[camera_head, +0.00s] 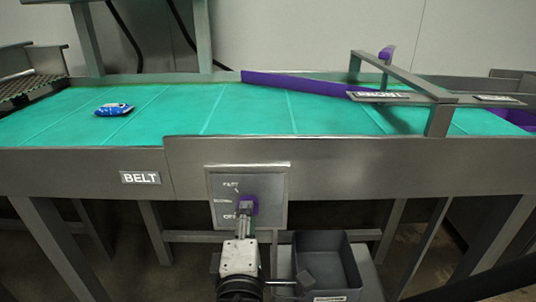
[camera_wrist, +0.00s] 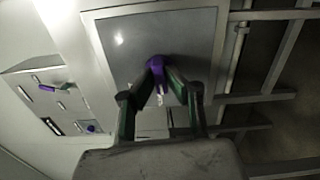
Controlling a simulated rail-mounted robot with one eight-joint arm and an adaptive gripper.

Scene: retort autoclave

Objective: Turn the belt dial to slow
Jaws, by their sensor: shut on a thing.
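The belt dial is a purple knob (camera_head: 249,202) on a grey metal panel (camera_head: 275,190) fixed to the front of the conveyor. My gripper (camera_head: 245,209) reaches it from below and in front, with its fingers closed around the knob. In the wrist view, the purple knob (camera_wrist: 156,62) sits between the two green-sided fingertips (camera_wrist: 158,76). Small labels show left of the knob. The top one looks like FAST and the bottom one like OFF; the middle one is too small to read. The fingers hide much of the knob, and I cannot tell which label it points to.
A BELT sign (camera_head: 140,178) is left of the panel. A blue packet (camera_head: 114,109) lies on the left of the turquoise belt (camera_head: 190,110). A purple diverter bar (camera_head: 300,84) crosses the belt's far side. A grey bin (camera_head: 343,255) stands right of my arm, below the panel.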

